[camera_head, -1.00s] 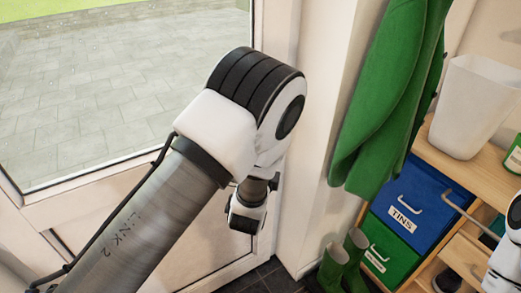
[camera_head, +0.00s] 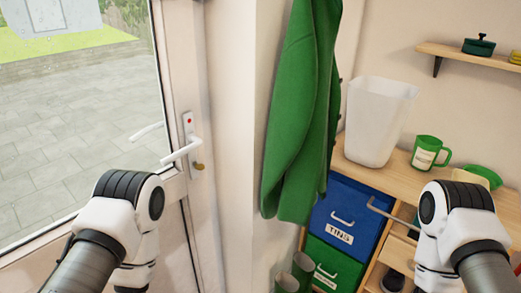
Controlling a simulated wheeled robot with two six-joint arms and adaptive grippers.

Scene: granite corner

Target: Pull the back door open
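The back door (camera_head: 172,70) is white with a large glass pane and fills the left of the head view. It looks shut against its frame; I cannot tell if it is latched. Its white lever handle (camera_head: 181,152) points left from a plate with a red dot, and a brass key or knob (camera_head: 199,166) sits just below. The outside lever (camera_head: 147,131) shows through the glass. My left arm is low in front of the door, below the handle and apart from it. My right arm is at the lower right, before the shelf unit. Neither gripper's fingers show.
A green coat (camera_head: 300,110) hangs right of the door, above green boots (camera_head: 296,272). A wooden unit (camera_head: 410,182) holds a white bin (camera_head: 378,120), a green mug (camera_head: 428,152), a blue TINS box (camera_head: 345,215) and a green box (camera_head: 333,265). A shelf (camera_head: 455,53) is above.

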